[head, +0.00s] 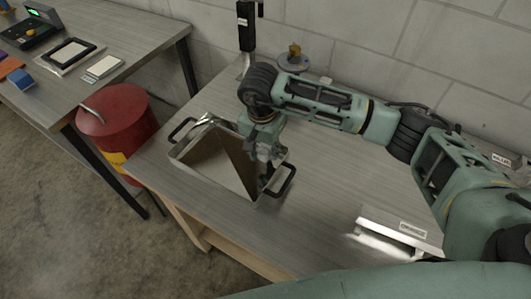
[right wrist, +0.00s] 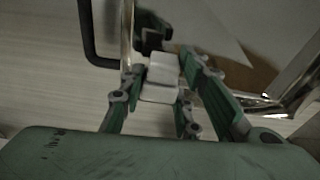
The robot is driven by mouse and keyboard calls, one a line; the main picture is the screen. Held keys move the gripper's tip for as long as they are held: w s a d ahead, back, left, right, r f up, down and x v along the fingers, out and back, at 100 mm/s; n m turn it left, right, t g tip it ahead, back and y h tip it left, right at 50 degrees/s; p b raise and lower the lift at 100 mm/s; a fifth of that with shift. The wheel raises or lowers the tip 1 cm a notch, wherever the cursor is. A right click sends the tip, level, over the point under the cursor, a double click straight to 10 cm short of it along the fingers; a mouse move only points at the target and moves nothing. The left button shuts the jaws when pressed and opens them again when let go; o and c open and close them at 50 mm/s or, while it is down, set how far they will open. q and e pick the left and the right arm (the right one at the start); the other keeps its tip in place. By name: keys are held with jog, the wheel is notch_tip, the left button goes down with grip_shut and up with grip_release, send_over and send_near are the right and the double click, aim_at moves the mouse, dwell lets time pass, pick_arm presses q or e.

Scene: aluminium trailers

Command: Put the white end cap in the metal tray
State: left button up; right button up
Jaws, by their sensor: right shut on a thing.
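The metal tray (head: 208,162) with black side handles stands on the workbench in the head view. My right gripper (head: 267,172) reaches down at the tray's right end, close to its rim and right handle. In the right wrist view, my right gripper (right wrist: 165,58) is shut on a small white blocky piece, the white end cap (right wrist: 160,76). The tray's shiny rim (right wrist: 127,35) runs close beside it in that view. In the head view the cap is hidden by the gripper. My left gripper is not in view.
A red drum (head: 115,122) stands on the floor left of the bench. A metal piece with a label (head: 385,240) lies at the bench's front right. A round fixture (head: 294,60) stands at the back by the wall. The bench's middle right is clear.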

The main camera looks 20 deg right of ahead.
aim_at(266, 158)
jog(key=shift+f, duration=0.25)
notch_tip(266, 158, down, 3)
jog(key=shift+f+p, duration=0.15)
jog(key=shift+p, duration=0.75)
jog(key=shift+f, duration=0.25)
jog(key=o, duration=0.7)
jog(key=shift+b, duration=0.3)
jog(key=shift+o, duration=0.8)
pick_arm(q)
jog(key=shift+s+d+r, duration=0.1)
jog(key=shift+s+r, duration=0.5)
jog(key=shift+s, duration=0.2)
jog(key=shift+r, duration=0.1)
